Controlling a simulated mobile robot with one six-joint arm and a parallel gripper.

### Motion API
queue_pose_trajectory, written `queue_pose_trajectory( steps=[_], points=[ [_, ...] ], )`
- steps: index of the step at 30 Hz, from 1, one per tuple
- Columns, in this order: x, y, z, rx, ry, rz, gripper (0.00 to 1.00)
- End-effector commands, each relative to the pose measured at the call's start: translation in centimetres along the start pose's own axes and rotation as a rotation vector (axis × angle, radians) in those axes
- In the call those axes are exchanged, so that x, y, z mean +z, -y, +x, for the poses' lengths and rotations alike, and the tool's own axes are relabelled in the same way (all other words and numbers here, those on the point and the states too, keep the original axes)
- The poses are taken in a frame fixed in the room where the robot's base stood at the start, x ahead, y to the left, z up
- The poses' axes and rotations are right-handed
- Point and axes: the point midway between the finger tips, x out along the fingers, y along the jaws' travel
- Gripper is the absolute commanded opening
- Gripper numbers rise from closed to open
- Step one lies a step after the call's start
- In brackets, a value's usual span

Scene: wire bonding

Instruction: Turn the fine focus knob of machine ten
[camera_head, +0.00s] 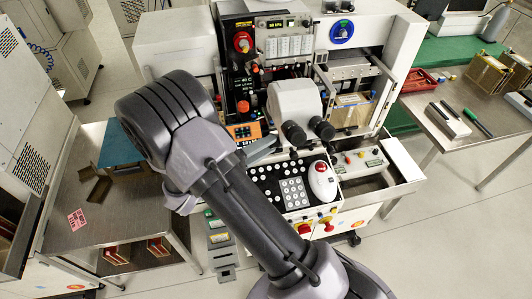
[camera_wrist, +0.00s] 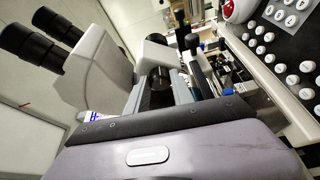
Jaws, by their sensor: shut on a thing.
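A bonding machine (camera_head: 403,45) carries a pale microscope head (camera_head: 295,98) with two black eyepieces (camera_head: 321,128). No number ten can be made out on it. In the wrist view the microscope (camera_wrist: 97,68) is close at the left. A dark round knob (camera_wrist: 160,84) shows between the fingers of my gripper (camera_wrist: 161,76), which is shut on it. It looks like the fine focus knob, but no label shows. In the head view my arm hides most of the gripper and the knob.
A keypad panel (camera_head: 293,193) and a red-and-white mouse-like control (camera_head: 322,180) lie below the eyepieces. A right bench holds a red tray (camera_head: 418,80). Open floor lies at lower right.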

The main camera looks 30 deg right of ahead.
Motion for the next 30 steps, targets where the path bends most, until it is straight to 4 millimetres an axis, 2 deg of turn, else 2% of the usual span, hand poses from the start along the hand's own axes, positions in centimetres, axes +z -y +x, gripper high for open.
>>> queue_pose_trajectory(
  steps=[1,15,30],
  points=[
    [0.05,0.57,-0.02,0.014,0.0,0.034,0.0],
    [0.0,0.54,0.04,0.137,0.001,0.327,0.0],
    [-0.03,0.42,0.05,0.171,0.002,0.411,0.0]
  ],
)
